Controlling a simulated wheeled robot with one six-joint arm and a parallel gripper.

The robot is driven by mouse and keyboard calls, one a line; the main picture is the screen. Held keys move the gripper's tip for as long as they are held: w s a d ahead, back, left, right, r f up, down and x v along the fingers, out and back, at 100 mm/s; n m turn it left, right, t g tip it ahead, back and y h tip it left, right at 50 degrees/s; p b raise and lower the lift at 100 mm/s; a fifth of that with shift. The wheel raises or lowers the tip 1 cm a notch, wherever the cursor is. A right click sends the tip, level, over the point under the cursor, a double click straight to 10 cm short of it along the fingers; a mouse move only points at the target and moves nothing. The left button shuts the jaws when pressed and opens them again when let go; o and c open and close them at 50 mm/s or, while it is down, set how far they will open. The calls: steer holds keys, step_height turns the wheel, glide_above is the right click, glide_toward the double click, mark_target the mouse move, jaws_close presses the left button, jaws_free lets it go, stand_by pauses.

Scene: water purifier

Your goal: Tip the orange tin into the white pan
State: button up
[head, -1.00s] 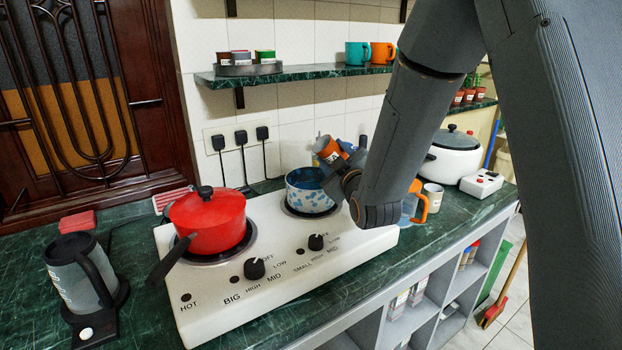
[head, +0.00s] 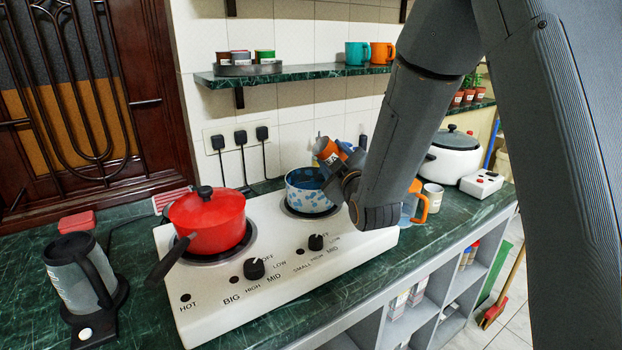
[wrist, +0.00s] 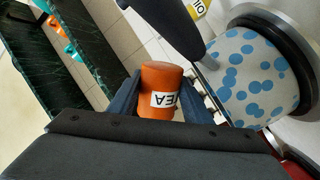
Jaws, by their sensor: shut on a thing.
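The orange tin (head: 330,152) is held in my gripper (head: 338,164), above and at the right rim of the white pan (head: 308,196) in the head view. The pan is white with blue spots and stands on the right burner. In the wrist view the tin (wrist: 161,92) has a label reading "TEA" upside down and sits between the two fingers of my gripper (wrist: 160,95). The pan (wrist: 255,78) is to its right there. The tin is tilted in the head view. I cannot see any contents falling.
A red lidded pot (head: 208,220) stands on the left burner of the white stove (head: 290,262). A shelf (head: 290,76) with mugs and small tins is on the wall behind.

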steer(key=shift+r+n+p, duration=0.3)
steer(key=shift+r+n, duration=0.1)
steer(key=shift+n, duration=0.45)
steer(key=shift+r+n+p, duration=0.25)
steer(key=shift+r+n, duration=0.15)
steer(key=shift+n, duration=0.45)
stand_by(3.2)
steer(key=shift+f+n, duration=0.35)
steer(key=shift+n, duration=0.55)
stand_by(1.6)
steer(key=shift+a+r, duration=0.1)
stand_by(0.5)
